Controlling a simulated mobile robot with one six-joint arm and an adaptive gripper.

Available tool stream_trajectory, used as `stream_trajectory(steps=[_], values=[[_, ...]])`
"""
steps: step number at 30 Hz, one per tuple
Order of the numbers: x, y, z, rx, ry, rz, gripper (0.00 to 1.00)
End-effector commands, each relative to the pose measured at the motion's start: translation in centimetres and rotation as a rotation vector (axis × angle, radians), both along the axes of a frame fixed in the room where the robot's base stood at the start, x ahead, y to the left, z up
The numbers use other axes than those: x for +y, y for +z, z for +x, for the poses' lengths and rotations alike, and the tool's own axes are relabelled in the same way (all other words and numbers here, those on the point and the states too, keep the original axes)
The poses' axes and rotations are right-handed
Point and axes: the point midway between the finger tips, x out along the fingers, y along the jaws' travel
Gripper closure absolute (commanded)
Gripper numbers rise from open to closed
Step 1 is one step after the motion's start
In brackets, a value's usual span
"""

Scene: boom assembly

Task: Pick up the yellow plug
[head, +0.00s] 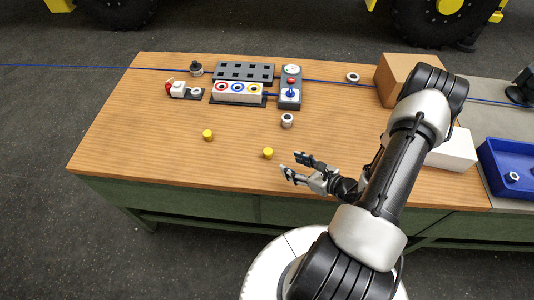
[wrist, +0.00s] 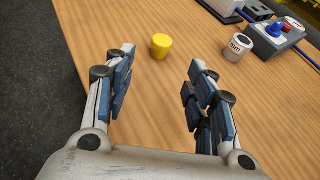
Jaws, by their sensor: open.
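A yellow plug (head: 268,153) stands on the wooden table near its front edge; the wrist view shows it (wrist: 161,46) as a small yellow cylinder just beyond the fingertips. A second yellow plug (head: 208,135) stands further left in the head view. My gripper (head: 291,165) is open and empty, just right of the nearer plug and apart from it. In the wrist view the two fingers (wrist: 161,62) are spread wide, with bare wood between them.
A white labelled cylinder (head: 287,120) stands behind the nearer plug. A block with coloured rings (head: 238,91) and a grey control box (head: 290,88) stand further back. Cardboard and white boxes (head: 458,150) are right. The table (head: 150,160) is clear at front left.

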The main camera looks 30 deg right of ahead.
Motion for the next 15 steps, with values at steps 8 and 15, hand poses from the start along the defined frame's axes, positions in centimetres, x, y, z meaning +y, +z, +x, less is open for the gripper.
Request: stream_trajectory(steps=[8,15], values=[[1.7,-2.1,4.7,-0.001,0.006,-0.002,0.5],[2.0,-2.6,6.2,-0.001,0.003,-0.002,0.5]])
